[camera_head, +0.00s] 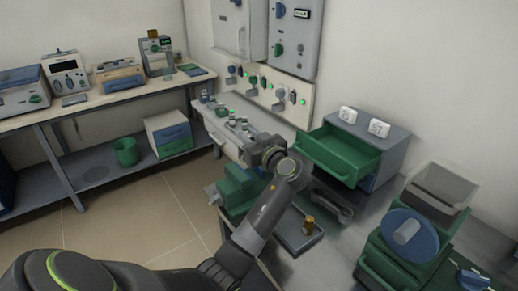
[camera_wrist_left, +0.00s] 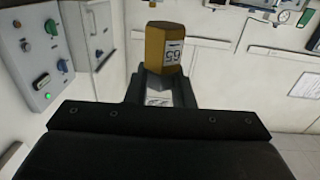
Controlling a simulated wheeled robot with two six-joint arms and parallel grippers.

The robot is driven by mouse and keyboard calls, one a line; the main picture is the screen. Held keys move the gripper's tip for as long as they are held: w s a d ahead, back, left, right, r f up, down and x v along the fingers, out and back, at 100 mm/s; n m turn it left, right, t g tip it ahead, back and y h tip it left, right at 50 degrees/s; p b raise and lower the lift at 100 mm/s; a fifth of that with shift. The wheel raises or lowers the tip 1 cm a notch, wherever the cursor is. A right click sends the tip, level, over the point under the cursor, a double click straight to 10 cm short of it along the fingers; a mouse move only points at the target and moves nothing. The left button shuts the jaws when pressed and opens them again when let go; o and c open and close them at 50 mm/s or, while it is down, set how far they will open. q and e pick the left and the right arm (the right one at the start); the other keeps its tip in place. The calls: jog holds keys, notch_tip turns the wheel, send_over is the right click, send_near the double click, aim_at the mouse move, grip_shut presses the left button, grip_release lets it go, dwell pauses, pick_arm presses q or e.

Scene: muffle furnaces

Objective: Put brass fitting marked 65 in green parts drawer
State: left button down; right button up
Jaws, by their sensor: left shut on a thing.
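My left gripper (camera_head: 258,152) is raised over the bench, left of the open green drawer. In the left wrist view its jaws (camera_wrist_left: 160,88) are shut on a brass-coloured fitting (camera_wrist_left: 163,47) with a white label reading 65. The held fitting does not show clearly in the head view. The green parts drawer (camera_head: 338,153) is pulled out from a grey cabinet (camera_head: 388,141), and its visible inside looks empty. My right gripper is not in view.
Another brass fitting (camera_head: 308,225) stands on a grey tray (camera_head: 297,238) below my left wrist. A wrench (camera_head: 331,204) lies near the cabinet. A green bin with a blue disc (camera_head: 410,234) stands at right. Switches and knobs line the wall behind.

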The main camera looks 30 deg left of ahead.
pick_arm(q)
jog(key=shift+r, duration=0.65)
jog(key=shift+d+f+t, duration=0.25)
jog(key=shift+f+t, duration=0.05)
jog(key=s+d+r+m+t+h, duration=0.2)
jog(key=s+d+m+t+h, duration=0.2)
jog(key=d+h, duration=0.4)
jog(key=s+d+r+m+t+h, duration=0.2)
jog(key=s+d+m+t+h, duration=0.3)
jog(key=d+m+h, duration=0.3)
jog(key=s+d, duration=0.1)
jog(key=d, duration=0.1)
jog(key=shift+s+d+r+m+t, duration=0.3)
jog(key=shift+s+d+r+m, duration=0.1)
